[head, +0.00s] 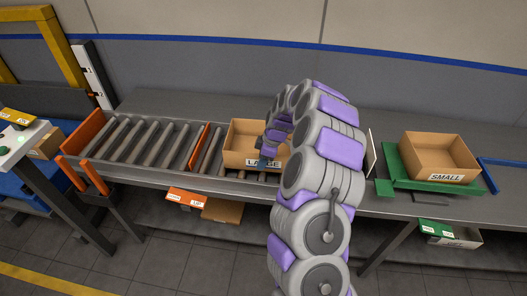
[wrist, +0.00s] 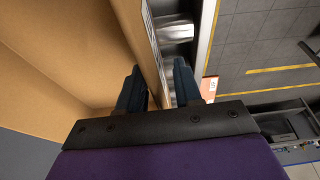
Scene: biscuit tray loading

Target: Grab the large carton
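The large carton (head: 239,143) is an open-topped brown box with a label reading LARGE on its front wall. It sits on the conveyor in the middle of the head view, its right part hidden by my arm. My gripper (head: 264,158) is at the carton's front wall. In the wrist view, my gripper (wrist: 158,68) has one dark finger inside the carton (wrist: 55,75) and one outside, with the wall between them. A narrow gap shows between the outer finger and the wall, so the fingers look open around it.
Rollers (head: 140,145) lie left of the carton, with orange end posts (head: 84,145). A small carton (head: 438,155) labelled SMALL sits in a green tray (head: 402,180) on the right. A blue bar (head: 503,175) is at far right.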

